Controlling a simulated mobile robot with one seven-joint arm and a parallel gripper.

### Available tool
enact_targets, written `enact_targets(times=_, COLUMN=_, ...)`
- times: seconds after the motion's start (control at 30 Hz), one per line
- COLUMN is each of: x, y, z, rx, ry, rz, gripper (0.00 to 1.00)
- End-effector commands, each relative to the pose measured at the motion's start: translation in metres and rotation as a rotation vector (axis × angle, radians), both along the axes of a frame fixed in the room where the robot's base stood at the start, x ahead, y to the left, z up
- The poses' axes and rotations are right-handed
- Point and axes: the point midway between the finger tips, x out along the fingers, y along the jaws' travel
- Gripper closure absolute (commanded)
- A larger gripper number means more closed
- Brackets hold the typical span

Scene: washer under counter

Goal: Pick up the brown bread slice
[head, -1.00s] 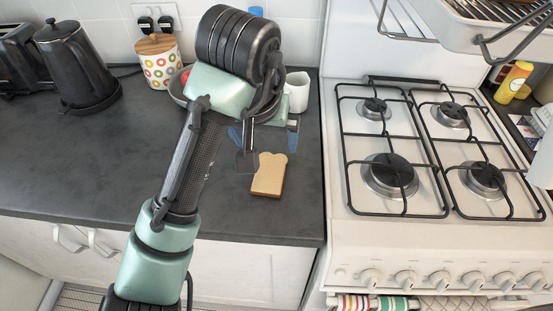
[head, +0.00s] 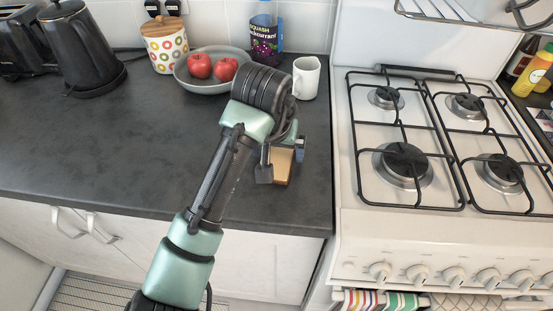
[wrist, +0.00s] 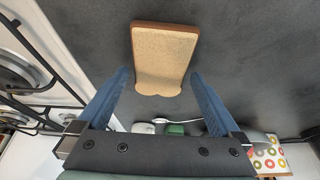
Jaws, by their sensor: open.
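The brown bread slice (head: 283,166) lies on the dark counter near its right end, partly hidden behind my gripper in the head view. My gripper (head: 282,163) is low over the counter at the slice. In the wrist view the bread slice (wrist: 165,58) shows whole, with a pale face and a brown crust. The two blue fingers of my gripper (wrist: 158,85) are spread apart, one on each side of the slice's near, rounded end. Nothing is held. I cannot tell whether the fingertips touch the counter.
A white mug (head: 306,78), a bowl (head: 205,87) with two red apples, a squash bottle (head: 264,40) and a dotted jar (head: 164,45) stand behind. A kettle (head: 78,50) is at the left. The gas stove (head: 400,165) borders the counter on the right. The counter's left front is clear.

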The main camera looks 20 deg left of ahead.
Motion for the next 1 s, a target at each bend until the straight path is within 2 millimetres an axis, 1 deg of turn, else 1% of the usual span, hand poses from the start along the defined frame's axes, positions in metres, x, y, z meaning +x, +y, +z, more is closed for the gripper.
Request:
enact_targets(times=0.07, x=0.0011, y=0.0001, z=-0.0029, rx=0.000, ry=0.000, rz=-0.001, gripper=0.00)
enact_targets(times=0.67, x=0.0010, y=-0.0006, z=-0.0057, rx=-0.002, ry=0.001, rz=-0.001, gripper=0.00)
enact_targets(times=0.7, x=0.0012, y=-0.0003, z=-0.0060, rx=-0.001, ry=0.000, rz=-0.001, gripper=0.04)
enact_targets(times=0.77, x=0.0012, y=-0.0003, z=-0.0061, rx=-0.001, ry=0.000, rz=-0.001, gripper=0.15)
enact_targets(times=0.8, x=0.0011, y=-0.0003, z=-0.0062, rx=-0.001, ry=0.000, rz=-0.001, gripper=0.22)
enact_targets(times=0.97, x=0.0012, y=-0.0003, z=-0.0063, rx=-0.001, ry=0.000, rz=-0.001, gripper=0.51)
enact_targets(times=1.0, x=0.0012, y=-0.0003, z=-0.0063, rx=-0.001, ry=0.000, rz=-0.001, gripper=0.58)
